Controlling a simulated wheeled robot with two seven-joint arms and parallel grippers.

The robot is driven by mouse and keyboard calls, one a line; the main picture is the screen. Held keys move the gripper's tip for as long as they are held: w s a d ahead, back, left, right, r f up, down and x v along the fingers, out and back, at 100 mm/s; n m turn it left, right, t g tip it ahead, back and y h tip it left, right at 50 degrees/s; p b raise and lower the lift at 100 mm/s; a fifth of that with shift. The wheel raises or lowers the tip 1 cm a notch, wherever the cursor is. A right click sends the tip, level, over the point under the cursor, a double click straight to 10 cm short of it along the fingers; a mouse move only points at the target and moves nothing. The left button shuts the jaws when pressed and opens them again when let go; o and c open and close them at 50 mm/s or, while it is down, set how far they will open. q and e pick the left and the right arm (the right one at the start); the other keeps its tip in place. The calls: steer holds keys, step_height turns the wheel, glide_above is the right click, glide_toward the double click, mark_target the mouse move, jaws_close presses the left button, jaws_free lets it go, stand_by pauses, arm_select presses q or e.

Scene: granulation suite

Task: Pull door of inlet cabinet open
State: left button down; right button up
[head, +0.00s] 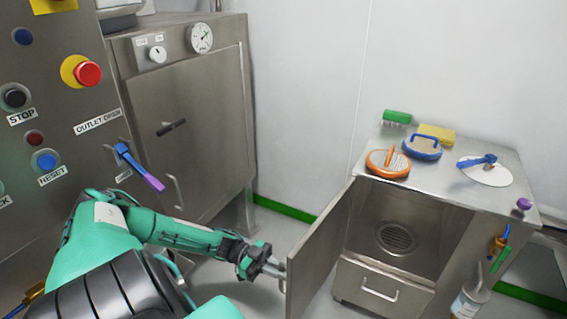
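The inlet cabinet (467,246) is a low steel cabinet at the right. Its door (318,252) stands swung out to the left, hinged on the cabinet's left side. The compartment behind it shows, with a round slotted grille (397,238) inside. My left gripper (273,268) is at the outer face of the door, close to its free edge. The fingertips are small and meet the door near where a handle would be, so I cannot tell whether they are closed on anything. My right gripper is not in view.
Orange (388,163) and blue (422,147) round tools, a green brush (397,117) and a yellow sponge (436,134) lie on the cabinet top. A drawer (380,291) sits below the compartment. A bottle (468,303) stands at right. A control panel (60,130) and steel oven-like cabinet (195,110) stand left.

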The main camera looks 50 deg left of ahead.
arm_select(q)
steer(key=shift+a+r, duration=0.1)
steer(key=shift+a, duration=1.45)
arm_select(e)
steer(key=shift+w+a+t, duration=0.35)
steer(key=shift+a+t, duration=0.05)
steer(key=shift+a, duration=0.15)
arm_select(q)
steer(key=shift+w, duration=0.1)
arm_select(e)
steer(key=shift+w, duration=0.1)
arm_select(q)
steer(key=c, duration=1.5)
jaws_free()
steer(key=shift+c, duration=0.2)
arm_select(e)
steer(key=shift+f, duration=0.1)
